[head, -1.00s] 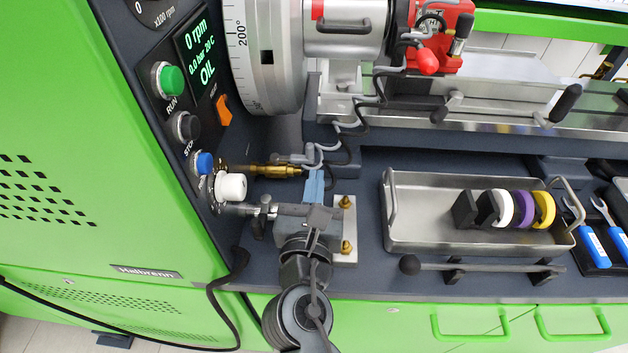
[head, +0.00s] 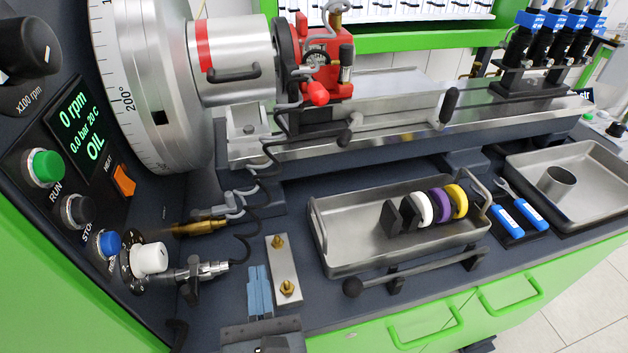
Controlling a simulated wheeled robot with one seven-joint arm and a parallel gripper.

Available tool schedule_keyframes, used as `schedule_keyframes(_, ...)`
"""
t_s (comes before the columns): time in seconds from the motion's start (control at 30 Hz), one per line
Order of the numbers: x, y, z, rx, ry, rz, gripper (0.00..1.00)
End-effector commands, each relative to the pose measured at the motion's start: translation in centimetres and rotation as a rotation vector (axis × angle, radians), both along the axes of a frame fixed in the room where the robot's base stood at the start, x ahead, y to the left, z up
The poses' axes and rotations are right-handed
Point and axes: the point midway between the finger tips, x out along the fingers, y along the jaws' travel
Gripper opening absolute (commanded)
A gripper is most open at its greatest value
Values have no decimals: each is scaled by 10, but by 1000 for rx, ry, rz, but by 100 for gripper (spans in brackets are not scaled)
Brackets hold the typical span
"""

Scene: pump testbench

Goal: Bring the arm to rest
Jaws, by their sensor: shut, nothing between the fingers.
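My gripper (head: 259,271) is at the bottom of the head view, just left of the small metal plate (head: 284,272) with two brass studs. Its two blue fingers lie side by side, shut, with nothing between them. They point up the picture, over the dark bench top. Only the front of the gripper body shows; the rest of my arm is cut off by the bottom edge.
Left of my gripper are a white knob (head: 150,259) and a metal fitting (head: 200,270) on the panel. To the right stand a steel tray (head: 330,255) with coloured rings and a bar handle (head: 420,272). A red pump (head: 325,55) stands behind.

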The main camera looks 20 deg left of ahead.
Motion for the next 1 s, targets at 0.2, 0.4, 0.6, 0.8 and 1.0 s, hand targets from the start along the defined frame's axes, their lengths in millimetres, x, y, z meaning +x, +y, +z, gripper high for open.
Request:
schedule_keyframes(0.2,-2,-9,-6,40,39,-6,0)
schedule_keyframes(0.4,-22,-71,-40,376,319,-66,0)
schedule_keyframes(0.6,-62,-152,-63,914,645,-197,0)
schedule_keyframes(0.8,-110,-225,-61,1499,858,-345,0)
schedule_keyframes(1.0,-161,-288,-38,2119,940,-459,0)
